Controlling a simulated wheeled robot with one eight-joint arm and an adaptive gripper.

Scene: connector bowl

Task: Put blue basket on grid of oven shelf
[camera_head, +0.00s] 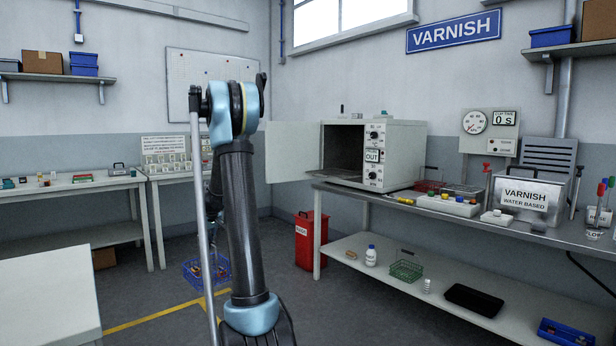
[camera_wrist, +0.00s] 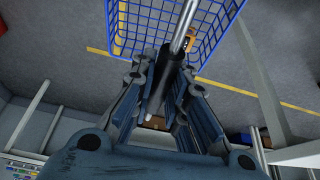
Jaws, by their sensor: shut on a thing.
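The blue wire basket (camera_head: 222,270) hangs low over the floor left of centre in the head view, partly hidden by my arm. In the wrist view the basket (camera_wrist: 214,38) fills the top, with an orange item inside. My gripper (camera_wrist: 160,78) is shut on the basket's handle, a metal rod with a dark grip. The oven (camera_head: 405,150) stands on the right bench with its door (camera_head: 292,152) swung open to the left. Its chamber (camera_head: 342,148) is dark, and I cannot make out the grid clearly.
The bench (camera_head: 420,212) holds a varnish tank (camera_head: 525,196) and small items right of the oven. A red bin (camera_head: 304,240) stands on the floor below the oven door. A white table (camera_head: 45,295) is at the near left. Open floor lies in between.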

